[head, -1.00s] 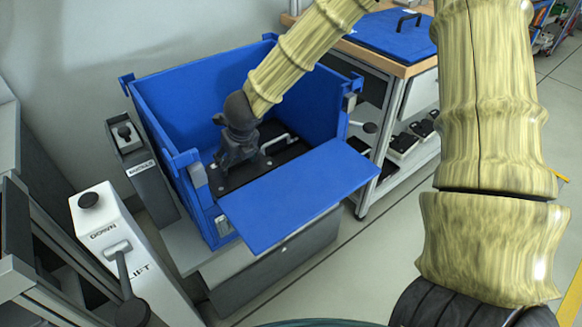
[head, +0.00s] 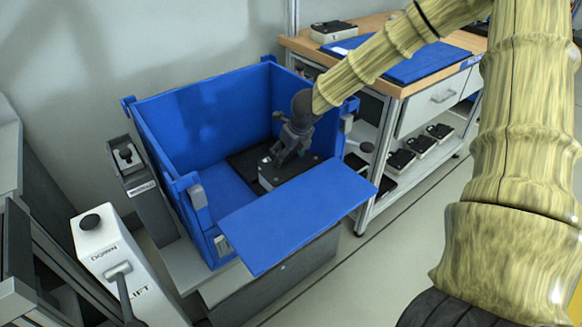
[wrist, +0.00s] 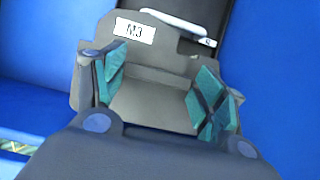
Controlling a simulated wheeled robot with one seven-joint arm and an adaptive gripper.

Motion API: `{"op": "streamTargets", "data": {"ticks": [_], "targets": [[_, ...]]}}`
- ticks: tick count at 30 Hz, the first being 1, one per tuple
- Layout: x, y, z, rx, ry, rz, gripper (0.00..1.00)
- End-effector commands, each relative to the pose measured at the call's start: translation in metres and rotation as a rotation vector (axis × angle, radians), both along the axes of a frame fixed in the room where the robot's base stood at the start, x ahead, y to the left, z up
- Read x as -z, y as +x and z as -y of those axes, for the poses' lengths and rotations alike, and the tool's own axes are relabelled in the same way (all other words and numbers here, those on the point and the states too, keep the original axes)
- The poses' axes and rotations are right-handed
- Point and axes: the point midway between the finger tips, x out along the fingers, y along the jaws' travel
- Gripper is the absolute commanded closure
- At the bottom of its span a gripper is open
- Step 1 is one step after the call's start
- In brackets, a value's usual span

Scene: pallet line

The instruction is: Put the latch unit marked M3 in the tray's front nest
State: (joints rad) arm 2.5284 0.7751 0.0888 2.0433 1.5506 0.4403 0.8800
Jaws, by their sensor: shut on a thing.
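The latch unit marked M3 (wrist: 160,62) is a grey-brown block with a white label and a pale bar at its far edge in the wrist view. My gripper (wrist: 158,95) is shut on it, with teal pads at its two sides. In the head view my gripper (head: 277,163) points down inside the blue crate, and it hides much of the unit. A flat black surface (head: 312,161) lies around and behind the gripper there. I cannot tell whether the unit touches what is below it. I cannot make out a tray with nests.
The blue crate (head: 200,118) has high walls and a lowered front flap (head: 300,215). A bench (head: 385,80) at right holds a blue panel (head: 425,62) and another unit (head: 333,31). Several units (head: 403,160) sit on its shelf. A lift control post (head: 112,250) stands front left.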

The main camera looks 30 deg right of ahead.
Motion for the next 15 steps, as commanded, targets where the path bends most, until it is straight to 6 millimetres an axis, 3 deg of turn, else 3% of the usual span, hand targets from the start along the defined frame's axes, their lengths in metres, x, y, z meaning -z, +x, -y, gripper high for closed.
{"op": "streamTargets", "data": {"ticks": [2, 6, 15], "targets": [[0.002, 0.000, 0.011, 0.002, 0.002, 0.000, 0.79], [0.023, 0.000, 0.008, -0.001, -0.001, -0.002, 0.79], [0.040, 0.000, 0.008, 0.000, 0.000, -0.001, 0.79]]}}
